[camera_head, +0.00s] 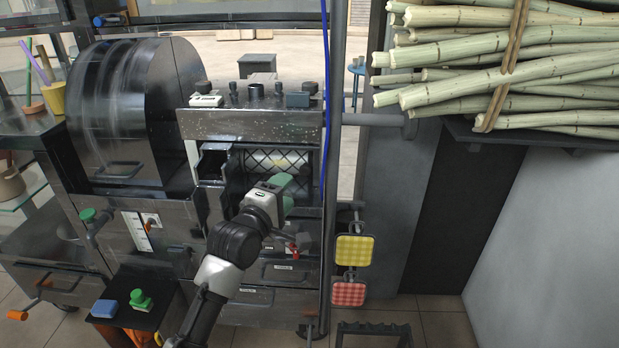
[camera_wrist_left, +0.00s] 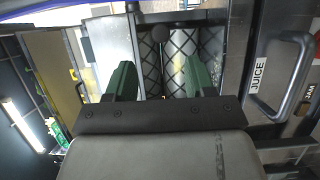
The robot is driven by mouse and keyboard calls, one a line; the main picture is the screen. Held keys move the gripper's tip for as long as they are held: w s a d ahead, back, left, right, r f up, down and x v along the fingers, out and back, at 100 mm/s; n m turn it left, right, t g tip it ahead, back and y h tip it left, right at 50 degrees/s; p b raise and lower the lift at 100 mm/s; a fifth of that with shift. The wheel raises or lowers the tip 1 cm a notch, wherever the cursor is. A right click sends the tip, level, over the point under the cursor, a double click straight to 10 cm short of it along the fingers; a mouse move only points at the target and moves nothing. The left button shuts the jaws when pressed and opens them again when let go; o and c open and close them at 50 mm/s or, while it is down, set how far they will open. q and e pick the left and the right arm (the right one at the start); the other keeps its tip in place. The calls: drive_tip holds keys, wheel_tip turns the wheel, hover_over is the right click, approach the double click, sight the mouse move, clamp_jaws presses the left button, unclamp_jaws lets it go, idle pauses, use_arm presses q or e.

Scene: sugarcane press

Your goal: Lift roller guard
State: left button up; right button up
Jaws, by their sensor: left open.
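The roller guard (camera_head: 302,164) is a dark diamond-lattice mesh panel at the front of the press, below its dark top beam (camera_head: 250,124). A pale roller shows behind it. The mesh also shows in the left wrist view (camera_wrist_left: 178,42), beyond my fingers. My left gripper (camera_head: 286,186) is in front of the guard's lower part, with green fingers. I cannot tell whether any finger touches the guard. My right gripper is not in view.
A big dark drum housing (camera_head: 118,108) stands left of the rollers. A vertical post with a blue cable (camera_head: 325,80) stands right of the guard. Sugarcane (camera_head: 490,60) lies bundled on a shelf at upper right. Yellow (camera_head: 355,249) and red (camera_head: 348,293) pads hang below.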

sight(304, 172)
use_arm(q)
drive_tip(key=b+x, duration=0.1)
drive_tip(key=x, duration=0.5)
drive_tip(key=shift+w+d, duration=0.1)
drive_tip(key=shift+d, duration=0.05)
drive_tip(key=shift+x, duration=0.95)
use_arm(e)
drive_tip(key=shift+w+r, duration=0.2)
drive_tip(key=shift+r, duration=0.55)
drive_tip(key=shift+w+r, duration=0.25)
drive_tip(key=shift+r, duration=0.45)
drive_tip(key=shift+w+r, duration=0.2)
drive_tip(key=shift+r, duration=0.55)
use_arm(q)
drive_tip(key=shift+c, duration=0.5)
drive_tip(key=shift+f, duration=0.1)
clamp_jaws()
